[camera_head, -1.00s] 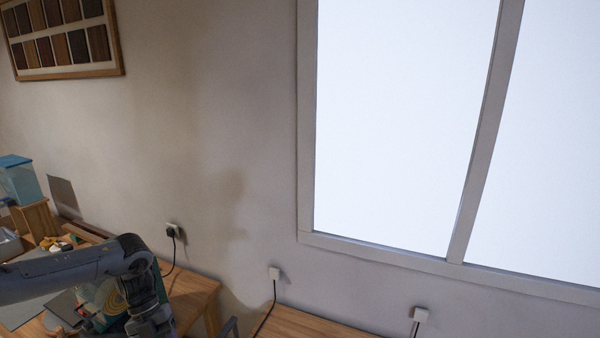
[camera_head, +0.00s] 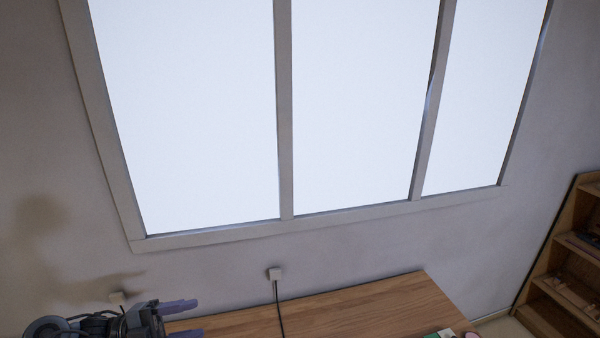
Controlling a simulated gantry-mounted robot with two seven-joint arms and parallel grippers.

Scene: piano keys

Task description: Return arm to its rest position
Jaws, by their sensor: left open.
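My left gripper (camera_head: 182,318) shows at the bottom left of the head view, with its two fingers apart and pointing right. Nothing shows between the fingers. It appears in front of the left end of a wooden table (camera_head: 350,310); I cannot tell its height above the table. Part of my left arm shows beside it at the bottom edge. My right gripper is out of view. No piano keys show.
A large bright window (camera_head: 350,100) fills the wall above the table. A wall socket (camera_head: 275,273) has a cable hanging across the table. A wooden shelf (camera_head: 562,262) stands at the right. Small items (camera_head: 440,334) lie at the table's front edge, cut off by the frame.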

